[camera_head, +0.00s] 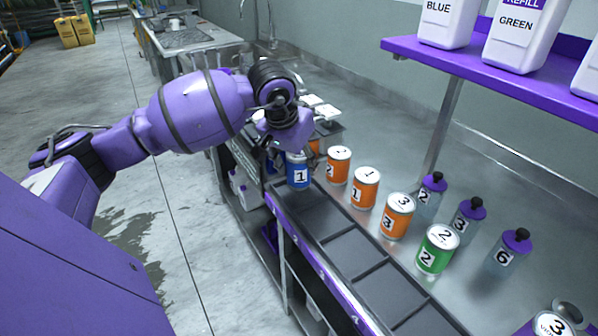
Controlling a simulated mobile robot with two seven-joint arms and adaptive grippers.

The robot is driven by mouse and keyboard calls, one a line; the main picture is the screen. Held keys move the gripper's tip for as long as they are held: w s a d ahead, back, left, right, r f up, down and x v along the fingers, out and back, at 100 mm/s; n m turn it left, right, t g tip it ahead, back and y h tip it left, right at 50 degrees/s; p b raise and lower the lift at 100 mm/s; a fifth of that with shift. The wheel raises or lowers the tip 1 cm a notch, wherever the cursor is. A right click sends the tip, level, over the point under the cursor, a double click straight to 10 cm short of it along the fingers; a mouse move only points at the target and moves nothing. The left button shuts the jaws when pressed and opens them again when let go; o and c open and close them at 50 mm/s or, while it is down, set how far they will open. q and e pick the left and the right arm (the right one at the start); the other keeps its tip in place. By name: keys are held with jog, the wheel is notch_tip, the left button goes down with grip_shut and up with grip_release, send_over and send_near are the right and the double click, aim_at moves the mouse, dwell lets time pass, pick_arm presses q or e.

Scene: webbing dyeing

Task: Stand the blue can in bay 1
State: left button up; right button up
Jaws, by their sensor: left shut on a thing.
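The blue can (298,174) has a white label with a 1 and looks upright. It is at the far left end of the row of dark bays (358,252) along the counter's front edge. My left gripper (291,153) is shut on the blue can from above, and its fingers are mostly hidden by my wrist. I cannot tell whether the can's base touches the bay floor. The bays nearer the camera are empty. I cannot read any bay numbers. My right gripper is not in view.
Orange cans (365,189) and a green can (437,250) stand right of the bays. Clear bottles with purple caps (467,220) stand behind them. A purple shelf (480,66) with white jugs (515,38) overhangs the steel counter (400,150). A can (552,325) shows at bottom right.

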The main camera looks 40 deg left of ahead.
aim_at(299, 173)
pick_arm(q)
jog(key=shift+w+a+f, duration=0.1)
jog(key=shift+w+f, duration=0.05)
jog(key=shift+f, duration=0.75)
jog(key=shift+w+f, duration=0.1)
jog(key=shift+f, duration=0.75)
jog(key=shift+f, duration=0.15)
jog(key=o, duration=1.5)
jog(key=shift+c, duration=0.2)
jog(key=v, duration=1.2)
